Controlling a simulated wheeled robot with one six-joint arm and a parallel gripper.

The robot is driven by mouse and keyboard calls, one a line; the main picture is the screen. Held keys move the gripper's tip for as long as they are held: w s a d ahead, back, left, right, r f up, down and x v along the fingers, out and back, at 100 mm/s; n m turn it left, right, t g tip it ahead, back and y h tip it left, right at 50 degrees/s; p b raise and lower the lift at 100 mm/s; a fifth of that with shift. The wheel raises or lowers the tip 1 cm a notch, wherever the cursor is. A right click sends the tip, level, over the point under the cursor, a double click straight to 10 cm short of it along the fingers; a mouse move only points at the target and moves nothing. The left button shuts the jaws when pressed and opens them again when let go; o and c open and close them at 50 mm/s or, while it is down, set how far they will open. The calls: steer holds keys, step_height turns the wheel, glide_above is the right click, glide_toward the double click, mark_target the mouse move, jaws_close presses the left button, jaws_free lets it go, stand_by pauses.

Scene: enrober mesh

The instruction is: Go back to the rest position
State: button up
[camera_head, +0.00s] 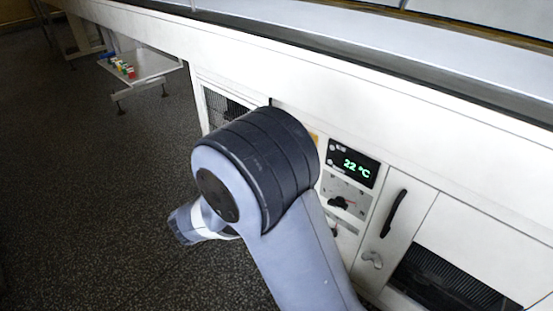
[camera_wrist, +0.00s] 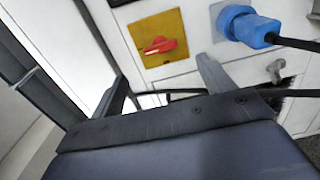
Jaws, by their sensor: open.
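My gripper (camera_wrist: 163,82) shows in the wrist view with its two fingers spread apart and nothing seen between them. Beyond it is the white machine front with a red rotary switch (camera_wrist: 160,46) on a yellow plate. A blue plug (camera_wrist: 245,27) with a black cable sits to the right of the switch. In the head view my arm stands in front of the machine's white front (camera_head: 440,150), and the gripper's fingers cannot be made out there.
The machine front carries a display (camera_head: 353,164) reading 22 °C, a knob (camera_head: 340,202), a black handle (camera_head: 393,213) and a dark vent (camera_head: 450,280). A low white table (camera_head: 150,68) with small coloured items stands at the back left. The dark floor (camera_head: 80,200) at left is clear.

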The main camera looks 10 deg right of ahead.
steer(key=shift+v, duration=0.8)
steer(key=b+x, duration=0.1)
steer(key=x, duration=0.9)
steer(key=shift+w+d, duration=0.25)
steer(key=shift+d, duration=0.1)
steer(key=shift+f+b, duration=0.1)
steer(key=shift+b, duration=0.4)
